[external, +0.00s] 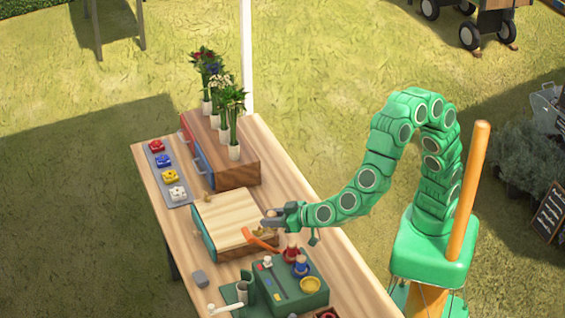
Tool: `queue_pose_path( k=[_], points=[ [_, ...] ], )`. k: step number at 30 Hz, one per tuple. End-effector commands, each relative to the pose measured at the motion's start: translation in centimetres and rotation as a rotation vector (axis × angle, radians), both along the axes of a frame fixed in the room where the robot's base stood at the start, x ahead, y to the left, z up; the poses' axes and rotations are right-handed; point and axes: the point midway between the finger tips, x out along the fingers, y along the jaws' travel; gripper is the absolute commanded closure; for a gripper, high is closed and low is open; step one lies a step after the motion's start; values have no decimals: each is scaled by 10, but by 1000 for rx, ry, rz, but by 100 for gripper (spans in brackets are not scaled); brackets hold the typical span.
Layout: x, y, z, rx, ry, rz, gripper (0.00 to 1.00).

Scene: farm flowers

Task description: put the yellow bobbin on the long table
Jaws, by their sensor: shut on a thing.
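The long table (152,160) is wooden and runs diagonally through the external view. My gripper (272,216) is above the near right corner of a pale wooden-topped box on it. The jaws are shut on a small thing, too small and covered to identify. A round yellow piece (310,285) sits on the green stand (270,297), near a red piece (291,251) and a blue piece (301,266). I cannot tell whether the yellow piece is the bobbin. Another small yellow item (170,175) lies on the grey strip.
The pale-topped box (225,215) lies under and left of my gripper, with an orange strip (262,240) at its near side. Flower vases (234,152) stand on a wooden drawer box (235,175) behind. Bare tabletop shows along the right edge (345,265).

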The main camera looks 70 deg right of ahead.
Motion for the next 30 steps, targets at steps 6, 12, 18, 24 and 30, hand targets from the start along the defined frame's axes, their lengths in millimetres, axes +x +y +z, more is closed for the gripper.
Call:
queue_pose_path(
  k=[6,12,18,24,30],
  points=[
    [-45,22,-3,1,2,6,94],
    [-85,35,-5,0,1,5,94],
    [-116,42,-7,1,2,5,95],
    [-139,45,-8,1,0,6,95],
    [-144,45,-25,-2,0,2,95]
  ],
)
